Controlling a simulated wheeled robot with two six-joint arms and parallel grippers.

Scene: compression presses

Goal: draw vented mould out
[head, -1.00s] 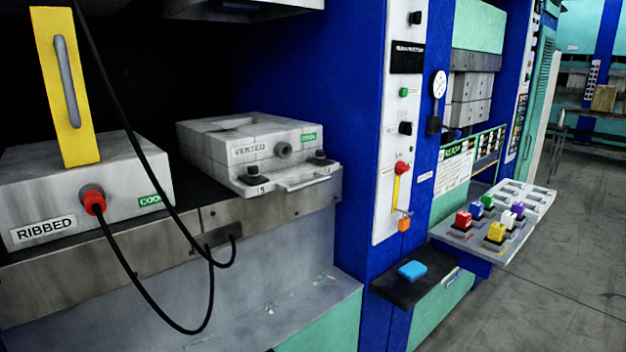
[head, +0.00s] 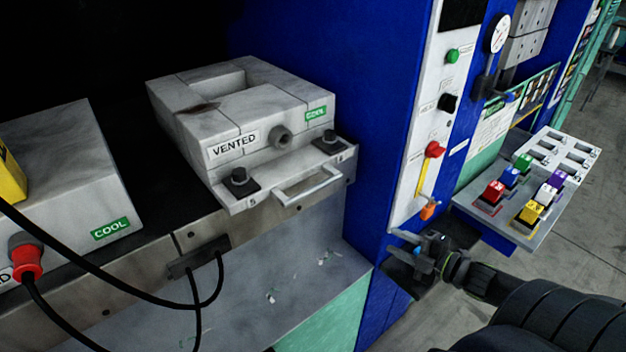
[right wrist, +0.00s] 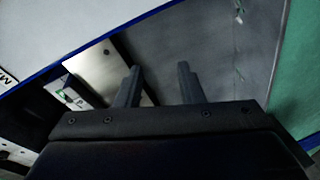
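The vented mould (head: 230,115) is a grey block labelled VENTED with a green COOL tag. It sits on the press bed (head: 150,228), its front plate reaching to the bed's front edge. A metal bar handle (head: 307,187) is fixed to that front plate. My right gripper (head: 418,252) is to the right of the handle and lower in the picture, apart from it, in front of the blue column. In the right wrist view its two fingers (right wrist: 158,80) stand apart with nothing between them. My left gripper is not in view.
The ribbed mould (head: 60,185) with a red plug (head: 26,262) and black cables is at the left. A control panel (head: 425,120) is on the blue column. A shelf with coloured blocks (head: 520,195) juts out at the right. Space before the vented mould is clear.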

